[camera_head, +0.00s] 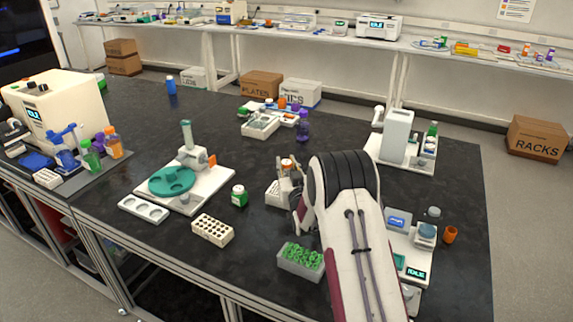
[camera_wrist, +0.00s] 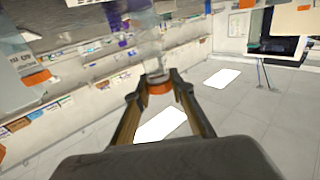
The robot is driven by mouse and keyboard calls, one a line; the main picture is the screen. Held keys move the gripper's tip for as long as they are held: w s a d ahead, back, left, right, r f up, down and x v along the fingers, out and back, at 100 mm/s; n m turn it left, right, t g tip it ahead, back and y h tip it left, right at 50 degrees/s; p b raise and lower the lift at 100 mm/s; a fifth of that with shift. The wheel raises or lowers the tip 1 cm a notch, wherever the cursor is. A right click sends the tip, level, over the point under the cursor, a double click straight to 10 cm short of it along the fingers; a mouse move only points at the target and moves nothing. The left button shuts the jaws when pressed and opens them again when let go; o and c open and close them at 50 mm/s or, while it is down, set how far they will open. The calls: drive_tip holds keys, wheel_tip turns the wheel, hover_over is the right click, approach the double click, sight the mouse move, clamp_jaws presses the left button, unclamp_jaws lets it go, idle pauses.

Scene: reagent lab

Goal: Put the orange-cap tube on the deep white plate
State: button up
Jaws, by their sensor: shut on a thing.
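In the wrist view my gripper (camera_wrist: 158,90) is shut on the orange-cap tube, with its fingers on either side of the orange cap (camera_wrist: 159,86). The clear tube body (camera_wrist: 151,48) extends away from the cap toward the top of that picture. In the head view my arm hides most of the gripper (camera_head: 296,190). An orange cap (camera_head: 287,163) shows just left of my arm; I cannot tell if it is the held one. A white block with dark round wells (camera_head: 212,230), perhaps the deep white plate, sits near the bench's front edge, left of my gripper.
A green-filled rack (camera_head: 301,257) stands close to my arm. A green-capped bottle (camera_head: 239,195), a teal-disc device (camera_head: 172,180) and a shallow two-well tray (camera_head: 144,209) stand further left. A white balance-like device (camera_head: 396,135) is behind right. Black bench top is bare around the well block.

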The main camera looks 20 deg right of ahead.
drive_tip(key=shift+f, duration=0.15)
drive_tip(key=o, duration=0.7)
drive_tip(key=shift+s, duration=0.1)
drive_tip(key=shift+s+a, duration=0.25)
drive_tip(key=shift+s, duration=1.7)
drive_tip(key=shift+s+a, duration=0.25)
drive_tip(key=shift+s, duration=1.7)
drive_tip(key=shift+s+a, duration=0.25)
drive_tip(key=shift+s, duration=1.7)
drive_tip(key=shift+r, duration=0.25)
